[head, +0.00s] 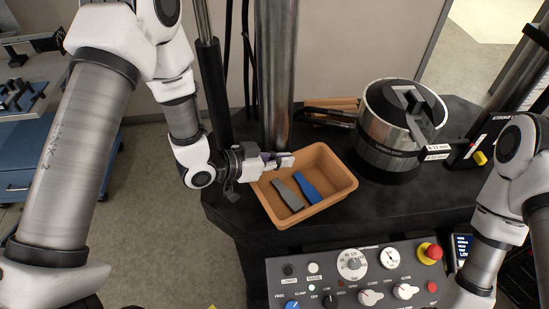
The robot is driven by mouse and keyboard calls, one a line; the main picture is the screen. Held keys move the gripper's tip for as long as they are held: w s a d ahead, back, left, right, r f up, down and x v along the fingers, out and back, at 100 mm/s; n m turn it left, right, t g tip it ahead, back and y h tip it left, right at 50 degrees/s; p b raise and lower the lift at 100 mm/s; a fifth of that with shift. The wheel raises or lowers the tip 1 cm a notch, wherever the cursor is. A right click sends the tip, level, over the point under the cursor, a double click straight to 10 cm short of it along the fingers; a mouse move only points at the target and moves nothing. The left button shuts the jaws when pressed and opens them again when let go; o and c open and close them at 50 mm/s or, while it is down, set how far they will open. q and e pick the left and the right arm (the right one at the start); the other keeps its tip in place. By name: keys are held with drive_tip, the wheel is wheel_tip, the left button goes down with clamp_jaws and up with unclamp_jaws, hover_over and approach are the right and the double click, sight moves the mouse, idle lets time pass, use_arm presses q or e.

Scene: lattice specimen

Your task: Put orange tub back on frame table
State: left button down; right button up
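The orange tub (334,196) sits on the black frame table (232,213), behind the control panel. A grey piece (287,194) and a blue piece (307,187) lie inside it. My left gripper (284,161) reaches in from the left and is at the tub's back left corner, overlapping its rim in the picture. I cannot tell whether its fingers are closed on the rim. My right arm comes in at the right edge, and its gripper is out of view.
A steel cylinder with a black top (378,146) stands right of the tub. A metal column (277,80) rises behind it. A control panel (330,270) with knobs and a red button (430,253) is in front. Another orange container (335,104) lies behind, partly hidden.

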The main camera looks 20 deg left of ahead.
use_arm(q)
drive_tip(key=shift+s+d+f+b, duration=0.15)
drive_tip(key=shift+f+b, duration=0.1)
drive_tip(key=shift+f, duration=0.4)
drive_tip(key=shift+s+a+f+b, duration=0.1)
drive_tip(key=shift+f+b, duration=0.15)
drive_tip(key=shift+f, duration=0.35)
drive_tip(key=shift+w+d, duration=0.3)
drive_tip(key=shift+w, duration=0.15)
drive_tip(key=c, duration=1.6)
unclamp_jaws()
drive_tip(key=shift+s+a+r, duration=0.15)
drive_tip(key=shift+s+a, duration=0.1)
drive_tip(key=shift+s, duration=0.1)
drive_tip(key=shift+a, duration=0.15)
drive_tip(key=v, duration=1.1)
drive_tip(key=shift+s+r, duration=0.2)
drive_tip(key=shift+r, duration=0.05)
use_arm(e)
drive_tip(key=f, duration=0.1)
drive_tip(key=w+f, duration=0.1)
drive_tip(key=shift+d+f, duration=0.2)
drive_tip(key=shift+f, duration=0.1)
